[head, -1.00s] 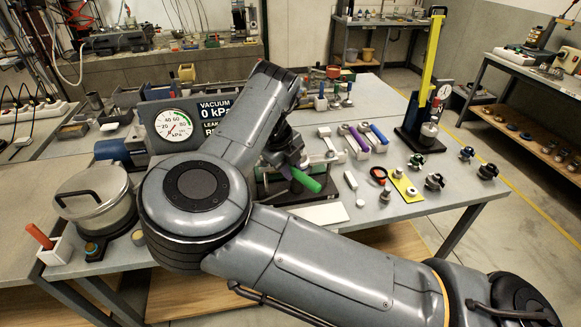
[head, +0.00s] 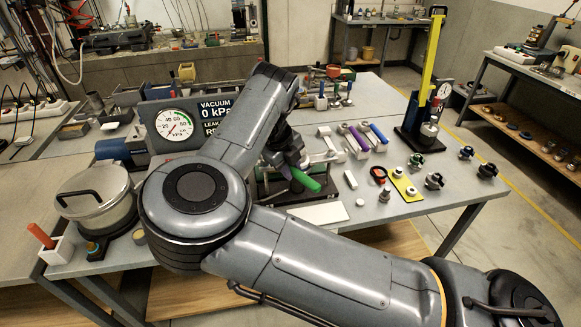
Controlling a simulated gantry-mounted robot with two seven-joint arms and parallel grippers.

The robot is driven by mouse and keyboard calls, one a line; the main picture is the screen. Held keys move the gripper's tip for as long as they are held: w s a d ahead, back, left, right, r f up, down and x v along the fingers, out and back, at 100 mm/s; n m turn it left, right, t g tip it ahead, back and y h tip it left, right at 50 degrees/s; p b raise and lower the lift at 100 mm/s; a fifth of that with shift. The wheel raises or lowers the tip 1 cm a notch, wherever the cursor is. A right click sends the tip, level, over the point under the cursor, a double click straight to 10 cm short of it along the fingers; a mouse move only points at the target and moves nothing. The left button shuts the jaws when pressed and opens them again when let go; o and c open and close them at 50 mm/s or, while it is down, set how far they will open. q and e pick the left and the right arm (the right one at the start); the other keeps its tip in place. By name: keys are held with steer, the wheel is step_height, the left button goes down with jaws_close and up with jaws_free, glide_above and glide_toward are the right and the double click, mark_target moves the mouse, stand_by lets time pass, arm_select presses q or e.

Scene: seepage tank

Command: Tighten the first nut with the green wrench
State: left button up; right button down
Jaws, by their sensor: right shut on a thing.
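The green wrench (head: 305,180) shows its green handle at the middle of the table. My right gripper (head: 293,163) is shut on it, just above the seepage tank (head: 268,186), a low frame with a dark base. The wrench's head and the nut are hidden behind my gripper and arm, so I cannot tell whether they touch. My left gripper is not in view.
Purple and blue wrenches (head: 358,138) rest in holders to the right. Several dark knobs (head: 434,181) and a yellow plate (head: 404,188) lie at the right. A pressure gauge (head: 174,125) and a lidded pot (head: 95,198) stand at the left. A white plate (head: 320,213) lies in front.

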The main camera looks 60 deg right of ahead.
stand_by(0.3)
steer(key=shift+f, duration=0.45)
steer(key=shift+f+b, duration=0.4)
steer(key=shift+f, duration=0.2)
stand_by(0.5)
steer(key=shift+w+a, duration=0.1)
steer(key=shift+a, duration=0.1)
steer(key=shift+w+a+m, duration=0.25)
steer(key=shift+a+m, duration=0.3)
steer(key=shift+m, duration=0.25)
steer(key=shift+a+g, duration=0.1)
steer(key=shift+g, duration=0.2)
steer(key=shift+w+a+m, duration=0.5)
steer(key=shift+a+m, duration=0.1)
steer(key=shift+m, duration=0.2)
